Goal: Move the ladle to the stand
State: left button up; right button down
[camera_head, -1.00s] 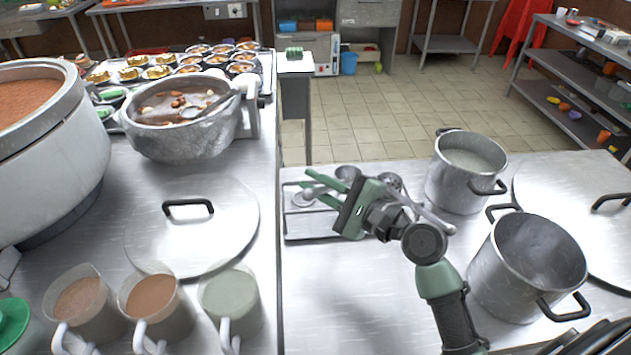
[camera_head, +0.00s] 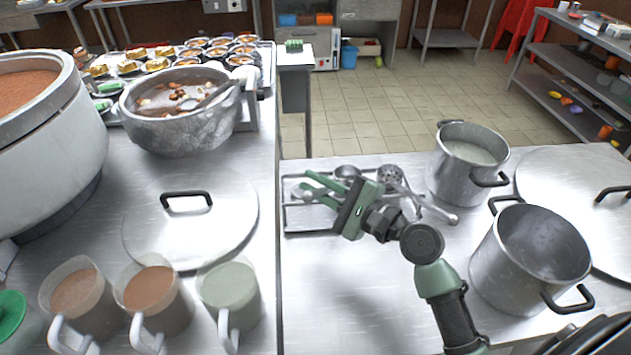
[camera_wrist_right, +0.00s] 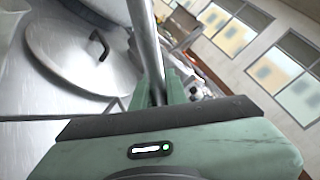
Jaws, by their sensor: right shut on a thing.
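My right gripper (camera_head: 318,188) is over the metal utensil tray, its green fingers pointing left. In the right wrist view, its fingers (camera_wrist_right: 167,88) are shut on a metal ladle handle (camera_wrist_right: 146,45) that runs up out of the picture. The held ladle's bowl cannot be made out for sure. The tray (camera_head: 300,231), which may be the stand, holds several metal utensils, among them a ladle (camera_head: 347,172) and a perforated skimmer (camera_head: 391,174). Another ladle (camera_head: 216,94) rests in the soup pot (camera_head: 180,135). My left gripper is not in view.
A steel pot with pale liquid (camera_head: 460,172) and an empty pot (camera_head: 530,262) stand right of my gripper. A lid (camera_head: 190,232) and filled jugs (camera_head: 150,290) are on the left counter. Clear counter (camera_head: 340,290) lies in front of the tray.

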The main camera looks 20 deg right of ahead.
jog(key=shift+f, duration=0.3)
dwell(0.5)
jog(key=c, duration=1.3)
grip_release()
jog(key=shift+c, duration=0.2)
jog(key=shift+s, duration=0.1)
jog(key=b+v, duration=0.2)
jog(key=v, duration=0.5)
jog(key=shift+s+d, duration=0.25)
jog(key=shift+s, duration=0.05)
